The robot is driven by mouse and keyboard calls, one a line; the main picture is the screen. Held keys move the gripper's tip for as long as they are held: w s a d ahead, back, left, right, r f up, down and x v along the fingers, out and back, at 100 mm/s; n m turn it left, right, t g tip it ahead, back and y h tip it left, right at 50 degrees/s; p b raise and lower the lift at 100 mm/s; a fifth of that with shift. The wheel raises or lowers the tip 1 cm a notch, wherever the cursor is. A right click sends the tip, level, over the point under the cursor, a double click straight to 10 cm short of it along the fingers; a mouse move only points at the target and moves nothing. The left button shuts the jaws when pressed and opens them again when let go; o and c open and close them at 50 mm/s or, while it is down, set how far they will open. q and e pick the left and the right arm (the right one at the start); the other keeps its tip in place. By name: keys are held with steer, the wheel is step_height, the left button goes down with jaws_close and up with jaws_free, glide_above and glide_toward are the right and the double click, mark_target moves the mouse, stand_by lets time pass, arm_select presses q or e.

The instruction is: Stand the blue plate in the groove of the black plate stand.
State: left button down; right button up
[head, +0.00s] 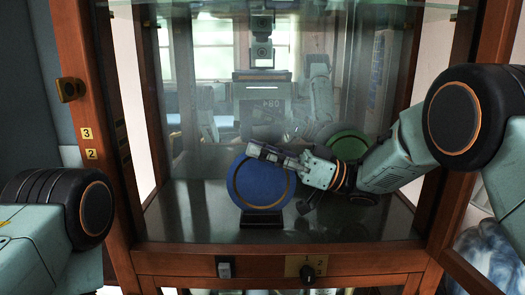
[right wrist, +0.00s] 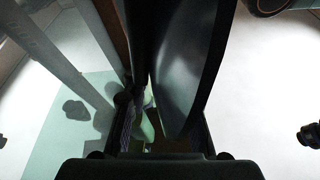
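The blue plate (head: 262,194) stands upright inside the glass cabinet, its face with a brown ring towards me. Its lower edge is at the black plate stand (head: 262,223); the groove itself is too dark to make out. My right gripper (head: 262,153) reaches in from the right at the plate's upper part, a finger crossing in front of it. In the right wrist view the plate (right wrist: 190,75) is a dark disc close to the right-hand finger, and the fingers look apart with a gap on the left. My left gripper is out of view.
A green plate (head: 347,142) shows behind my right forearm. The cabinet has wooden posts (head: 118,150) on both sides and a front rail (head: 190,262) below. The mirrored back shows reflections of me. The cabinet floor left of the stand (head: 190,215) is clear.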

steer(key=shift+o, duration=0.4)
step_height(320, 180, up, 10)
steer(key=shift+f, duration=0.1)
stand_by(0.6)
